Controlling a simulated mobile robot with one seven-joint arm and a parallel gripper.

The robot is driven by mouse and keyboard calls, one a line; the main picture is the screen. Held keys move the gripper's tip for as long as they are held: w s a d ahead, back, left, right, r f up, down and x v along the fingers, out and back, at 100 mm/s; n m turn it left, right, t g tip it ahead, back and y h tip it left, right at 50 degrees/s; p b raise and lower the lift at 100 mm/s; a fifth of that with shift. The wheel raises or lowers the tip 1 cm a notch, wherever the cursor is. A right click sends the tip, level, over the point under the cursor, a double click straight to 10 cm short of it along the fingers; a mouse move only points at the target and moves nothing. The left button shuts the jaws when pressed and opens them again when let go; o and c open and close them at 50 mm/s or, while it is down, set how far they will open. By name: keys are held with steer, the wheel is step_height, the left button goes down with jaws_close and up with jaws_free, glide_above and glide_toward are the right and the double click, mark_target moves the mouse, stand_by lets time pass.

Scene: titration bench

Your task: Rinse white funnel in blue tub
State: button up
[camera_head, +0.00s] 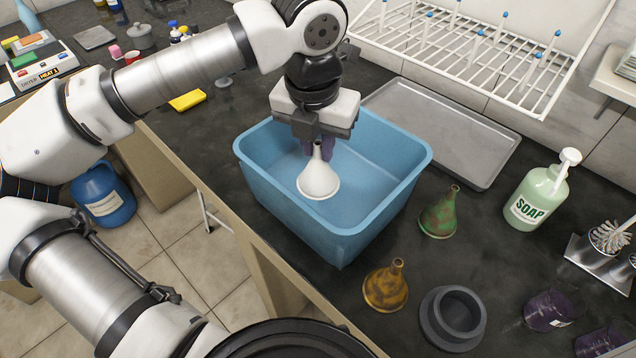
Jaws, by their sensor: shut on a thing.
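The white funnel (318,182) hangs over the blue tub (406,213), wide mouth down and stem up. My gripper (318,146) points down from above and is shut on the funnel's stem. The funnel appears inside the tub's opening; how far it is above the tub floor I cannot tell. The tub stands on the dark bench near its front edge. I cannot make out any water in it. The gripper's fingertips are partly hidden behind the stem.
A green funnel (439,212), an amber funnel (385,286) and a grey ring-shaped holder (453,317) stand right of the tub. A soap bottle (537,196) and brushes (610,238) are farther right. A grey tray (445,131) lies behind, under a white drying rack (470,49).

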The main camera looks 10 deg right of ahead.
step_height(320, 180, up, 11)
steer(key=p, duration=0.5)
steer(key=shift+r+p, duration=0.2)
steer(key=shift+p, duration=0.2)
stand_by(2.2)
step_height(320, 180, up, 4)
steer(key=shift+p, duration=1.05)
steer(key=shift+s, duration=0.1)
